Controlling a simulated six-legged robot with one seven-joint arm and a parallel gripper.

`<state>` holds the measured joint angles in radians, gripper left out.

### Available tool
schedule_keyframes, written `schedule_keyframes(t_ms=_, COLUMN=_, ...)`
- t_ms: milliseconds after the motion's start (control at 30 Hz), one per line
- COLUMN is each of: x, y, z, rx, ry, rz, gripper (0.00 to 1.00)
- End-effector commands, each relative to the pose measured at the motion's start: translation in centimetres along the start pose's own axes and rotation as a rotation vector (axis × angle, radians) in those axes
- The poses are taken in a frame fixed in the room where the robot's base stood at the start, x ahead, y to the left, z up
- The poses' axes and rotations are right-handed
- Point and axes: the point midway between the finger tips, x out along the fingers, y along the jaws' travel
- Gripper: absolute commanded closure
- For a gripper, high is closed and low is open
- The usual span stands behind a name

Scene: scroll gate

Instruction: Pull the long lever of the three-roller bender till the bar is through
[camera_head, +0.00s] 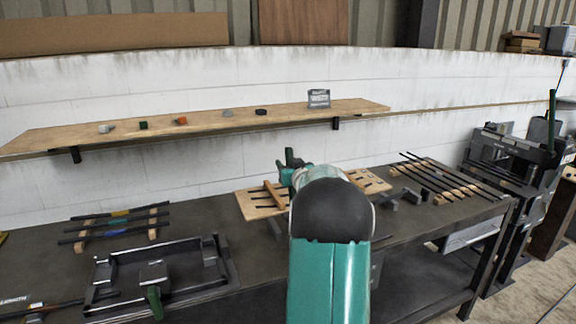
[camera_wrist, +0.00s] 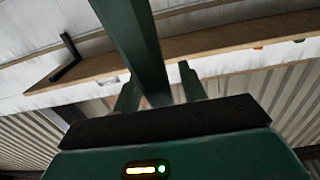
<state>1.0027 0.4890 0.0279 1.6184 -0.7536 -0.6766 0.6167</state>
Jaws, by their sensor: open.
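The machine that looks like the three-roller bender (camera_head: 508,150) stands at the far right, dark, with a long green lever (camera_head: 552,112) upright on its right side. Its rollers and any bar in it are too small to make out. My gripper (camera_head: 287,168) is mostly hidden behind my own arm in the head view, above the middle of the bench and well left of the lever. In the wrist view my gripper (camera_wrist: 160,84) is open, fingers apart. A thick dark green bar crosses in front there; I cannot tell what it is.
The dark workbench (camera_head: 215,215) carries a rack of bars (camera_head: 447,182), wooden boards (camera_head: 262,205), a black frame (camera_head: 160,275) with a green handle and a smaller bar rack (camera_head: 118,226). A wall shelf (camera_head: 215,127) holds small items. Concrete floor (camera_head: 520,295) is free at lower right.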

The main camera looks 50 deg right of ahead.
Motion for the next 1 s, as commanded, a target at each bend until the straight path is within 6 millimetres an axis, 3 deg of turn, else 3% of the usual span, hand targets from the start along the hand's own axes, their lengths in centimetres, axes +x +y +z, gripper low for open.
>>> schedule_keyframes(t_ms=267, x=0.22, y=-0.06, z=-0.02, rx=0.000, ry=0.001, rz=0.000, gripper=0.58)
schedule_keyframes(t_ms=500, x=0.19, y=-0.03, z=-0.02, rx=0.000, ry=0.000, rz=0.001, gripper=1.00)
schedule_keyframes(t_ms=1000, x=0.24, y=-0.04, z=-0.14, rx=0.002, ry=0.018, rz=0.000, gripper=1.00)
